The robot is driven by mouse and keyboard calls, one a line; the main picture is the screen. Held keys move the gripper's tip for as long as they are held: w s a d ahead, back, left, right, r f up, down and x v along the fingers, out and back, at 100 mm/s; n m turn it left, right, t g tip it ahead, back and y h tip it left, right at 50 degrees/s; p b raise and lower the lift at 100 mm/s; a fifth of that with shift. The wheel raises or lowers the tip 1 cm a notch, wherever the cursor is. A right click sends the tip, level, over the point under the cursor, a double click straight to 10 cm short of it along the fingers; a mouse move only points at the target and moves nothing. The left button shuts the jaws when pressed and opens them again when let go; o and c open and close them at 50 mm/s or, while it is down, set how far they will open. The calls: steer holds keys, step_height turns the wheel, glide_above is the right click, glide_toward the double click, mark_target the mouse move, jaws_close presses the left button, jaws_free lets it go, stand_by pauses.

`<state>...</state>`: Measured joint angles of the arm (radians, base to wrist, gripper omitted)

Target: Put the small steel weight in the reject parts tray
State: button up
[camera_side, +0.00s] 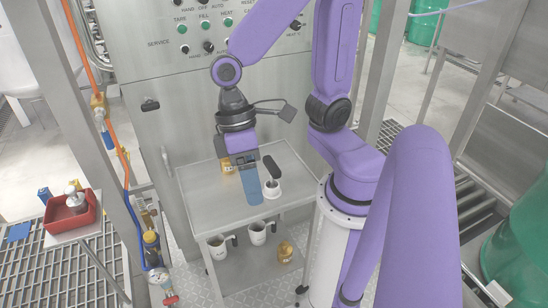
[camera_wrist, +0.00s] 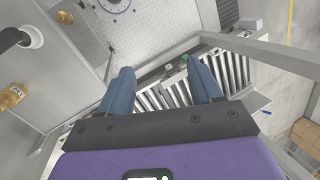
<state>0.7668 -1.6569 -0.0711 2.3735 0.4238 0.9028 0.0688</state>
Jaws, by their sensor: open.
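A red tray (camera_side: 88,214), which looks like the reject parts tray, stands on a small stand at the far left in the side view. A silvery, knobbed object (camera_side: 76,203) sits in it; it looks like a steel weight, but I cannot be sure it is the small one. My gripper (camera_side: 253,196) is over the steel table, pointing down, far to the right of the red tray. In the wrist view my gripper (camera_wrist: 160,85) has its two blue fingers wide apart with nothing between them. No other steel weight is clearly seen.
The steel table (camera_side: 200,197) holds a white cup (camera_side: 272,193) with a black-topped item beside my gripper and an amber jar (camera_side: 228,166) behind it. White mugs (camera_side: 257,236) stand on the lower shelf. A frame post (camera_side: 112,170) and hoses stand between table and red tray.

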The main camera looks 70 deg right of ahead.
steer(key=s+d+n+t+h, duration=0.1)
steer(key=s+d+n+t, duration=0.1)
steer(key=d+n, duration=0.4)
steer(key=shift+d+r+t+h, duration=0.25)
steer(key=shift+r+t+h, duration=0.15)
steer(key=shift+t, duration=0.2)
